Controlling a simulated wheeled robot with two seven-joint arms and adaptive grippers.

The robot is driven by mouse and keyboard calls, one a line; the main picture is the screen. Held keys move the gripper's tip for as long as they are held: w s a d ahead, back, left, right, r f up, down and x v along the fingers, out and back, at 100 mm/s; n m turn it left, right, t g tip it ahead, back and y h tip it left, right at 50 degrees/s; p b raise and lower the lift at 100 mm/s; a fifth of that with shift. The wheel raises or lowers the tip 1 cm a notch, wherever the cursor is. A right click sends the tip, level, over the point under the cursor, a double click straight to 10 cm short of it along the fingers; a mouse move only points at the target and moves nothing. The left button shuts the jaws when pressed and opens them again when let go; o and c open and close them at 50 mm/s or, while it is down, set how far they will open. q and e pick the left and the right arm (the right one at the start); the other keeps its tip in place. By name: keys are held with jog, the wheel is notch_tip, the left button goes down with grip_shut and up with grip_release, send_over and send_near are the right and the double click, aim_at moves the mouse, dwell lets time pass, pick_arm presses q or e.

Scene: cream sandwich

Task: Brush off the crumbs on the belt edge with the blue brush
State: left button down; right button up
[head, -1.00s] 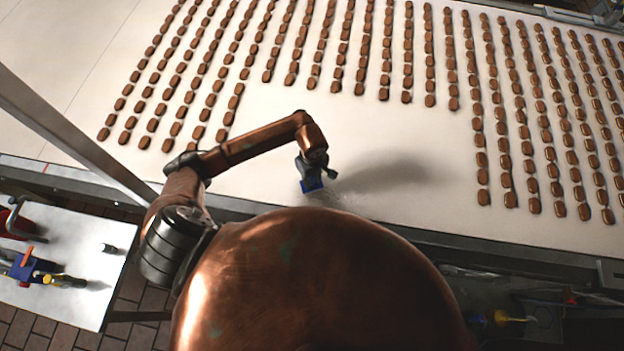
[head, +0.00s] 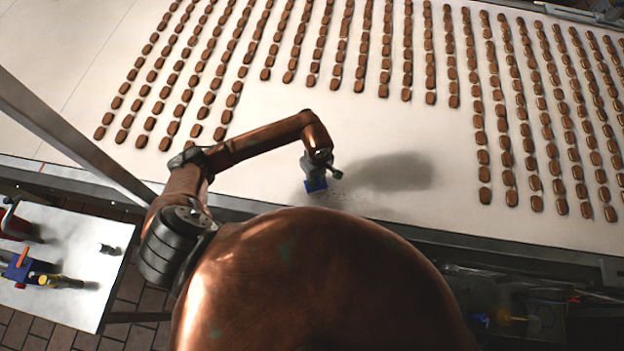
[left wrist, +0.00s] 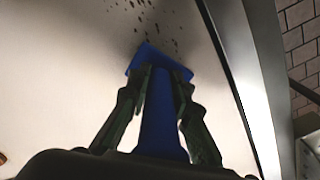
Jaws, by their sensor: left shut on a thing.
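My left gripper (head: 317,172) is over the near part of the white belt (head: 275,120). It is shut on the blue brush (head: 316,185). In the left wrist view, the fingers of my left gripper (left wrist: 160,100) close on both sides of the blue brush handle (left wrist: 158,125), and the wide brush head (left wrist: 155,58) points away from me. Dark crumbs (left wrist: 150,14) lie on the belt just beyond the brush head. In the head view the crumbs (head: 345,192) are faint specks near the brush. I cannot tell whether the bristles touch the belt. My right gripper is not in view.
Rows of brown biscuits (head: 407,65) cover the far and right parts of the belt. The near metal belt edge (head: 520,258) runs along the front. A side table (head: 85,235) with tools stands at the lower left.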

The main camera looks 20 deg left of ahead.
pick_arm(q)
jog(key=shift+w+d, duration=0.2)
jog(key=shift+d, duration=0.5)
jog(key=shift+w+d+b, duration=0.2)
jog(key=shift+d+b, duration=0.2)
jog(key=shift+d, duration=0.3)
jog(key=shift+w+d+b, duration=0.15)
jog(key=shift+d+b, duration=0.2)
jog(key=shift+d, duration=0.35)
jog(key=shift+w+d+b, duration=0.2)
jog(key=shift+d+b, duration=0.1)
jog(key=shift+d, duration=0.45)
jog(key=shift+w+d+b, duration=0.2)
jog(key=shift+d+b, duration=0.1)
jog(key=shift+d, duration=0.45)
jog(key=shift+w+d+f+b, duration=0.1)
jog(key=shift+w+d+b, duration=0.1)
jog(key=shift+d+b, duration=0.45)
jog(key=shift+w+d, duration=0.1)
jog(key=shift+d, duration=0.7)
